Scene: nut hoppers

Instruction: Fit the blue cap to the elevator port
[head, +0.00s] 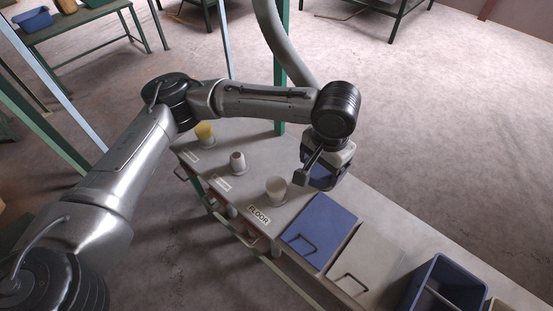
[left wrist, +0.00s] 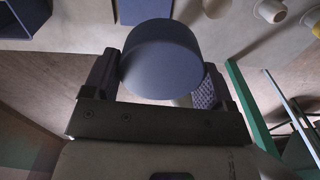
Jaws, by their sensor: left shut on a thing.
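The blue cap (left wrist: 162,58) is a wide, dull-blue round piece between the two fingers of my left gripper (left wrist: 160,80) in the left wrist view. In the head view my left gripper (head: 318,178) is shut on it and holds it over the bench, to the right of the ports. Three ports stand in a row. The nearest is a wide white port (head: 276,188), open at the top, behind a label that seems to read FLOOR (head: 259,216). Beyond it are a smaller white port (head: 237,162) and one with a yellow top (head: 204,130). Their labels are too small to read.
The bench (head: 375,210) carries a blue lid with a handle (head: 320,228), a pale lid (head: 367,262) and a blue bin (head: 443,283) toward the right front. A green post (head: 280,110) and a grey hose (head: 285,40) stand behind the arm. The bench strip right of the lids is clear.

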